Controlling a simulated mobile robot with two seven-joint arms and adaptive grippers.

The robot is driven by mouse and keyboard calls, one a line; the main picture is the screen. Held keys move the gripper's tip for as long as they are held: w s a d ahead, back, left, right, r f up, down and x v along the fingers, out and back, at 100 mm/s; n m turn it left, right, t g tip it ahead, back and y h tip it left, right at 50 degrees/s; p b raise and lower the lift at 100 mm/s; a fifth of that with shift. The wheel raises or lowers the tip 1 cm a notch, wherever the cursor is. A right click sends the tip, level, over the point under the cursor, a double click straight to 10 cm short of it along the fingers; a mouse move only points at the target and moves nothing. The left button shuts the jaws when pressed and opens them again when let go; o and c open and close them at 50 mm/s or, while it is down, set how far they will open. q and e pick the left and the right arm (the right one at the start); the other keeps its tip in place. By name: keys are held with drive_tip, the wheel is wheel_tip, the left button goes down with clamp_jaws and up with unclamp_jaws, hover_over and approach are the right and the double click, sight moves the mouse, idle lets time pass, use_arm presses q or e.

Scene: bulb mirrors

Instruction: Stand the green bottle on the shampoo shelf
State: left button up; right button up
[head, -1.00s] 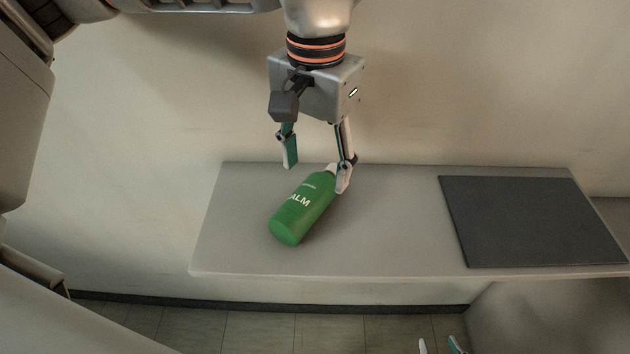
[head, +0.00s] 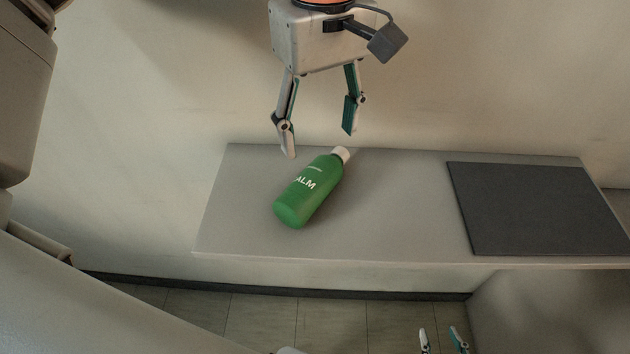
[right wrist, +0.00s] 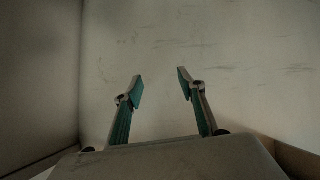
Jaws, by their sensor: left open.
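The green bottle (head: 308,192) with a white cap lies on its side on a grey ledge (head: 400,215), its cap pointing to the back right. My left gripper (head: 319,144) is open and empty, just behind and above the cap end, apart from the bottle. My right gripper (head: 440,340) shows only its fingertips at the bottom edge of the head view. In the right wrist view its fingers (right wrist: 158,82) are spread with nothing between them. I cannot tell which surface is the shampoo shelf.
A dark flat square panel (head: 537,208) lies on the right part of the ledge. The ledge between bottle and panel is clear. A plain wall (head: 480,80) rises behind. A tiled floor (head: 265,318) lies below the ledge's front edge.

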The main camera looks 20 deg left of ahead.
sight(315, 173)
use_arm(q)
drive_tip(key=n, duration=0.2)
drive_tip(key=f+n, duration=0.1)
drive_tip(key=n, duration=0.4)
drive_tip(key=shift+a+f+b, duration=0.1)
drive_tip(key=shift+f+b, duration=0.2)
drive_tip(key=n, duration=0.4)
drive_tip(key=shift+f+n, duration=0.3)
drive_tip(key=shift+f, duration=0.1)
drive_tip(key=n, duration=0.3)
drive_tip(key=f+n+b, duration=0.1)
drive_tip(key=n, duration=0.2)
drive_tip(key=shift+a+f+n, duration=0.1)
drive_tip(key=shift+a+n, duration=0.05)
drive_tip(key=shift+n, duration=0.25)
drive_tip(key=n, duration=0.4)
drive_tip(key=shift+w+a+f+n, duration=0.1)
drive_tip(key=shift+f+n, duration=0.25)
drive_tip(key=shift+n, duration=0.05)
drive_tip(key=shift+s+f+b, duration=0.15)
drive_tip(key=shift+f+b, duration=0.1)
drive_tip(key=shift+f, duration=1.7)
drive_tip(key=shift+s+f+b, duration=0.1)
drive_tip(key=shift+f+b, duration=0.15)
drive_tip(key=shift+f, duration=1.7)
drive_tip(key=c, duration=1.6)
drive_tip(key=shift+r, duration=0.15)
